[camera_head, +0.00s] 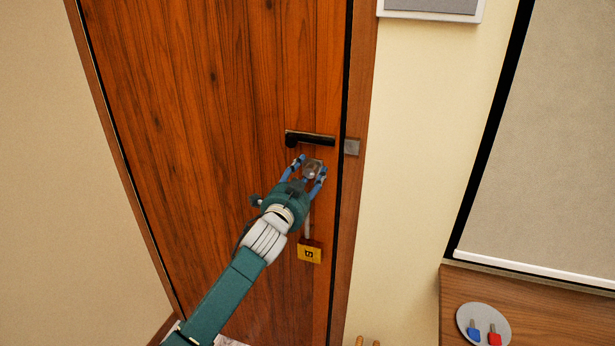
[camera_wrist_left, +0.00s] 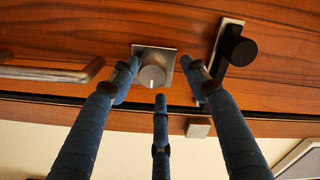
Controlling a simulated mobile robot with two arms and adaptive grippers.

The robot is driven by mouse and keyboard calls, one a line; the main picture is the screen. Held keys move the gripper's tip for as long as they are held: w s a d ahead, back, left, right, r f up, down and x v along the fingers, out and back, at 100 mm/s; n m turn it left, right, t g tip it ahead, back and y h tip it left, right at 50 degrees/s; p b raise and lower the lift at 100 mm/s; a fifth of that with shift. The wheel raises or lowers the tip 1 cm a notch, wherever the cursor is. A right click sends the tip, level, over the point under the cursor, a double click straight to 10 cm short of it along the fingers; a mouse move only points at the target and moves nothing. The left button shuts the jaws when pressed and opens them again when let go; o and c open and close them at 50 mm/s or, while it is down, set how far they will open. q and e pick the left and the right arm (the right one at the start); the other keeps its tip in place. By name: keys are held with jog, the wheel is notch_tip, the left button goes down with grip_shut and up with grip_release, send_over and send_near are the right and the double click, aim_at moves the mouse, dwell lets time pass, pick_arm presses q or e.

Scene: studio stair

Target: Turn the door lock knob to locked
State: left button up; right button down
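In the left wrist view the knob (camera_wrist_left: 152,74) shows between the fingers of the left gripper (camera_wrist_left: 160,76). The fingers look open, with gaps to the knob; contact is hard to tell. A pale mark on the knob points towards the lower finger. My right gripper is not in view.
A metal bar handle (camera_wrist_left: 55,73) is left of the knob in the wrist view; the black lever (camera_wrist_left: 238,50) is to the right. A yellow tag (camera_head: 309,254) sits lower on the door. A wooden cabinet (camera_head: 455,300) with a round plate (camera_head: 483,318) stands right.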

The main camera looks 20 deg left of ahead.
pick_arm(q)
jog(key=shift+s+f, duration=0.15)
jog(key=shift+f, duration=0.2)
jog(key=s, duration=1.1)
jog(key=shift+s+a, duration=0.15)
jog(key=shift+s, duration=0.25)
